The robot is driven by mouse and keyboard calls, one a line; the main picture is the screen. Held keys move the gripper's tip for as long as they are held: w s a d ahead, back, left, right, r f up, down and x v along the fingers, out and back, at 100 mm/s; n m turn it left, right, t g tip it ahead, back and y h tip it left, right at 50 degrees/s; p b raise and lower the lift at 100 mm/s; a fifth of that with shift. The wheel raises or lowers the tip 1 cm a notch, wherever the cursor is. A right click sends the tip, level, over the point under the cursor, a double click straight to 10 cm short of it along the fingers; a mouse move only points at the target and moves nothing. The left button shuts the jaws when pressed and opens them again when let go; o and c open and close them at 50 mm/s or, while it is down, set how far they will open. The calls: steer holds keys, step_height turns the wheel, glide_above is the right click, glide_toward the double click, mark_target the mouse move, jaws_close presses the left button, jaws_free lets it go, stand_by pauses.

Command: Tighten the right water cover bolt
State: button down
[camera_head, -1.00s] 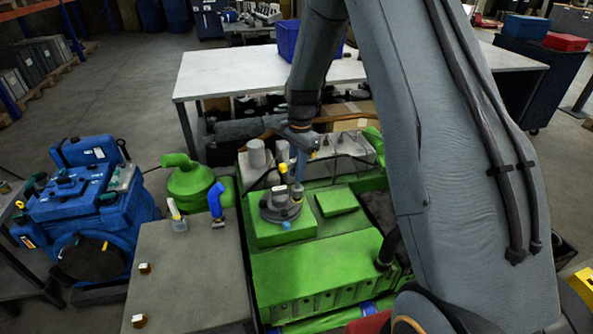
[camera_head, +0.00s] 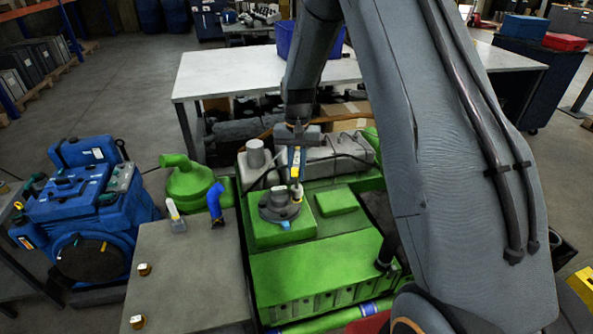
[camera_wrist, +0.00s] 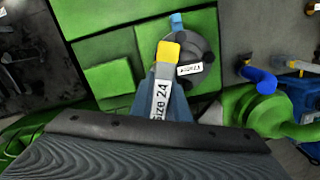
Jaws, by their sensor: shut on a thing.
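The water cover (camera_head: 272,208) is a round grey housing on top of the green engine, and it also shows in the wrist view (camera_wrist: 205,52) with a small label. My gripper (camera_head: 296,158) is above the cover's far right side. It is shut on a tool marked "Size 24" (camera_wrist: 160,98), which has a yellow band. In the head view the tool (camera_head: 295,162) points down, its lower end at the cover's right edge. I cannot tell whether it touches the right bolt, which the tool hides. A light blue piece (camera_head: 285,225) is at the cover's near edge.
The green engine block (camera_head: 320,265) surrounds the cover, with a raised green block (camera_head: 337,201) to its right. A grey bench (camera_head: 185,265) with a blue pipe elbow (camera_head: 215,200) stands left. A white table (camera_head: 235,72) is behind.

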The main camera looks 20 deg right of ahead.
steer(key=n, duration=0.5)
steer(key=shift+n, duration=0.3)
steer(key=n, duration=0.5)
steer(key=shift+s+h, duration=0.1)
steer(key=shift+h, duration=0.2)
stand_by(0.3)
steer(key=shift+f, duration=0.85)
steer(key=m, duration=0.7)
steer(key=shift+m, duration=0.3)
steer(key=shift+n, duration=0.4)
